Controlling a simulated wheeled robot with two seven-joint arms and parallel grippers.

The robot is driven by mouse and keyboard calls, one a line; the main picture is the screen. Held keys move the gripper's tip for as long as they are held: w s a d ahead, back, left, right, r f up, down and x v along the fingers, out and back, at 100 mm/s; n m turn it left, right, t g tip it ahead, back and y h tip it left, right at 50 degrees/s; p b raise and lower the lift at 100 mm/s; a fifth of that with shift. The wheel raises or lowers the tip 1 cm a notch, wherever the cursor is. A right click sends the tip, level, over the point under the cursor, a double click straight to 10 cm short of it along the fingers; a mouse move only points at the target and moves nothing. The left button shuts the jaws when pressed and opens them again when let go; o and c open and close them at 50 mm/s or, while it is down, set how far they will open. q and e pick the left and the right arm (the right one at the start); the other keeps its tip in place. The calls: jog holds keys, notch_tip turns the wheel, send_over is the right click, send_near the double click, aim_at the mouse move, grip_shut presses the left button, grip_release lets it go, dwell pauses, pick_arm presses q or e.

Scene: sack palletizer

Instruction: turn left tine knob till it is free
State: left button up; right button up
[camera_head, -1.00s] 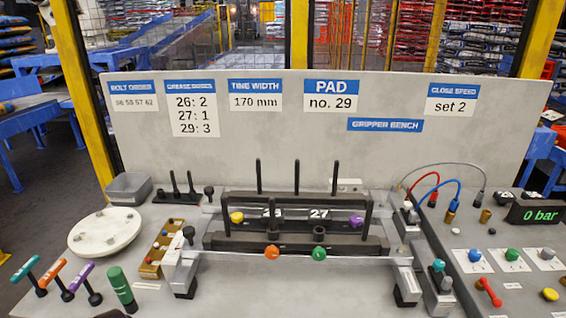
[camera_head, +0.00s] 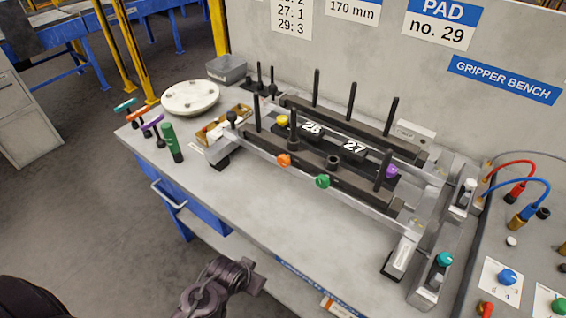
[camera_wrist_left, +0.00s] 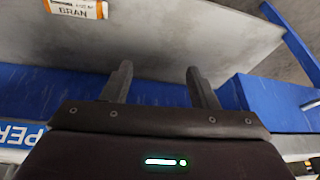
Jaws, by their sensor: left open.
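The gripper on the bench has dark bars with upright black tines. An orange knob (camera_head: 284,160) sits at the left of its front bar (camera_head: 340,187), and a green knob (camera_head: 323,181) sits to its right. A yellow knob (camera_head: 282,120) and a purple knob (camera_head: 391,171) are further back. No label shows which is the left tine knob. My left gripper (camera_wrist_left: 160,85) is open and empty in the left wrist view, facing the blue bench front and a grey surface, away from the knobs. My dark arm shows low in the head view. My right gripper is out of view.
T-handled tools and a green-handled tool (camera_head: 171,143) stand at the bench's left end, near a white disc (camera_head: 190,98) and a grey bin (camera_head: 226,68). Hoses and a control panel are at right. The bench's front strip (camera_head: 270,215) is clear.

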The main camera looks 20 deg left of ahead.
pick_arm(q)
jog(key=w+r+t, duration=0.1)
jog(key=w+r, duration=0.1)
jog(key=r, duration=0.1)
jog(key=w+a+r+t, duration=0.1)
jog(key=w+r, duration=0.1)
jog(key=r, duration=0.2)
jog(key=w+r+t, duration=0.2)
jog(key=r, duration=0.2)
jog(key=shift+w+a+r+h, duration=0.15)
jog(key=shift+w+h, duration=0.05)
jog(key=shift+h, duration=0.1)
jog(key=m+t+h, duration=0.2)
jog(key=t+h, duration=0.3)
jog(key=t, duration=0.4)
send_near(282, 163)
jog(key=w, duration=0.2)
jog(key=p+x, duration=0.2)
jog(key=x, duration=0.4)
jog(key=shift+w+d, duration=0.4)
jog(key=shift+w, duration=0.1)
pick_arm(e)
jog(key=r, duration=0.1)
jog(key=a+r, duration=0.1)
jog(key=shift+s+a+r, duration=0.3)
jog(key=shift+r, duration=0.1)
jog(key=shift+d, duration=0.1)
